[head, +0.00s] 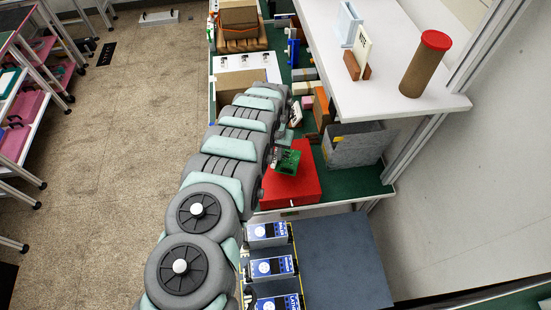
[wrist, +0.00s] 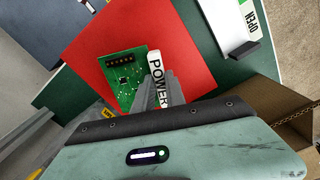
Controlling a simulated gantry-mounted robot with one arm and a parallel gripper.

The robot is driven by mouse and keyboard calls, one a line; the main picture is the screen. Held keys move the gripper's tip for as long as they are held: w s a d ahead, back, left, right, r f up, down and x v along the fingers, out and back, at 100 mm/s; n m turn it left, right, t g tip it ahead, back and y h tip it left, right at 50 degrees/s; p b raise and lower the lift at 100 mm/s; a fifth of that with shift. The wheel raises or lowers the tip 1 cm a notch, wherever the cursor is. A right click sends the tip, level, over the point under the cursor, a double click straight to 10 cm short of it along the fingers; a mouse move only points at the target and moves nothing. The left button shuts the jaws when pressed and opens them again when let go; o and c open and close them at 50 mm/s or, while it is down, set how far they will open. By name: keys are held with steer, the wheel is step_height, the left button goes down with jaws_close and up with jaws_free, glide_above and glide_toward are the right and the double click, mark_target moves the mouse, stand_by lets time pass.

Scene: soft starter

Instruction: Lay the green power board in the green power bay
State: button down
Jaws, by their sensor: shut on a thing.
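The green power board (head: 289,161) shows in the head view in front of the red surface. In the wrist view the board (wrist: 122,78) has a dark connector at its top edge and a white tab (wrist: 155,64) marked POWER along its right side. My gripper (wrist: 162,84) is shut on the board at this white tab. The gripper (head: 276,156) is partly hidden by my arm in the head view. The board appears over the red surface (head: 286,189); the height between them is hard to tell. I cannot make out the green power bay in either view.
A grey box (head: 357,147) stands right of the red surface. A white shelf (head: 392,97) overhangs the bench, bearing a red-capped cylinder (head: 426,64). Blue-and-white units (head: 272,268) sit at the near end. An open cardboard box (wrist: 289,117) and an OPEN label (wrist: 246,15) show in the wrist view.

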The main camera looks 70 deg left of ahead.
steer(key=shift+f+b, duration=0.5)
steer(key=shift+f, duration=1.75)
steer(key=shift+f, duration=0.15)
steer(key=c, duration=1.4)
jaws_free()
steer(key=shift+a+r+p, duration=0.1)
steer(key=shift+r+p, duration=0.6)
steer(key=shift+r, duration=1.1)
step_height(320, 180, up, 8)
steer(key=shift+f+b, duration=0.1)
steer(key=shift+b, duration=0.8)
steer(key=shift+o, duration=0.6)
steer(key=shift+r, duration=0.45)
